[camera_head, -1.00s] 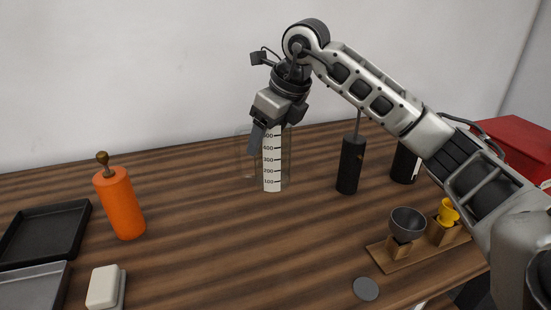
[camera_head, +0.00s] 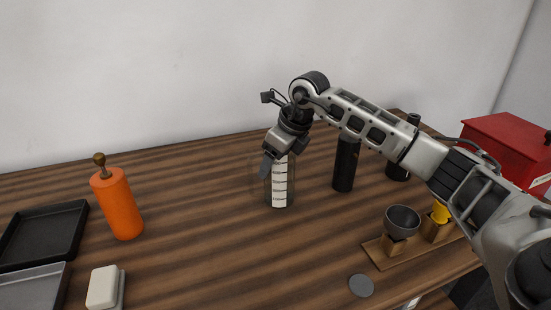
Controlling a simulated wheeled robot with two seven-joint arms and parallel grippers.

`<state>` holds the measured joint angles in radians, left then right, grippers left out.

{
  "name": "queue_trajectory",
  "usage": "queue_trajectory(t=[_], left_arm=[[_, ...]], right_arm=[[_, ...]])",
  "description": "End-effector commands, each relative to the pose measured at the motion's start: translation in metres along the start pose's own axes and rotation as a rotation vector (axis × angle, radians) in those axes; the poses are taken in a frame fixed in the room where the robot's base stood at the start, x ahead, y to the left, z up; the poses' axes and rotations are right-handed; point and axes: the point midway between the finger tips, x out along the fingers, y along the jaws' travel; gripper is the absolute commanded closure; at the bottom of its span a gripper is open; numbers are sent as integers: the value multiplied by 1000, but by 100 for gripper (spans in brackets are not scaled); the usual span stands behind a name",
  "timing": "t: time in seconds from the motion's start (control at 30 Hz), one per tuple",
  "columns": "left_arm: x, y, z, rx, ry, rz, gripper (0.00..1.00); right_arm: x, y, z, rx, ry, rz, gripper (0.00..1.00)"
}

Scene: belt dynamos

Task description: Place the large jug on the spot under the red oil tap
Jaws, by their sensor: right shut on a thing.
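The large jug (camera_head: 280,186) is clear with a white measuring strip and shows mid-table in the head view. My right gripper (camera_head: 270,163) is shut on the jug near its top left, from above. The jug looks upright; whether its base touches the table I cannot tell. A red box (camera_head: 503,146), perhaps the oil tank, stands at the right edge; no tap shows on it. A grey disc (camera_head: 361,286) lies flat on the table's front right; I cannot tell if it is the spot. My left gripper is not in view.
Two black cylinders, one the near one (camera_head: 345,165), stand right of the jug. A wooden stand (camera_head: 386,258) holds a grey bowl (camera_head: 403,219) and a yellow piece (camera_head: 440,212). An orange bottle (camera_head: 118,205), black tray (camera_head: 42,236) and white block (camera_head: 103,287) are left. The middle-left table is clear.

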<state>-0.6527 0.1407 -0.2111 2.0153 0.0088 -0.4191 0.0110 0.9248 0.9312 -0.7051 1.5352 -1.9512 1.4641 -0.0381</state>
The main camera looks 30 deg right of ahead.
Motion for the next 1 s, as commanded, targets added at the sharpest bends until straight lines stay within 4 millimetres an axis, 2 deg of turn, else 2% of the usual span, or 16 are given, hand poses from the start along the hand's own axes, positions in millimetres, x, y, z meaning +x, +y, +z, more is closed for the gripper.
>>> queue_trajectory(t=[0.1,0.13,0.2,0.47,0.6,0.77,1.0], left_arm=[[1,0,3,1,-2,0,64],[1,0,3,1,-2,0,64],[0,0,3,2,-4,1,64],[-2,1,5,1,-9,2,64],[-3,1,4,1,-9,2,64],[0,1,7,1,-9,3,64],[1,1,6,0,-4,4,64]], right_arm=[[2,0,-1,0,-2,0,65],[3,0,-1,0,0,0,31],[2,0,-1,0,0,0,12],[2,0,-1,1,0,0,12],[-6,0,1,1,-2,-1,12],[-33,-1,0,0,-3,-4,12],[-85,0,1,1,-4,-2,12]])
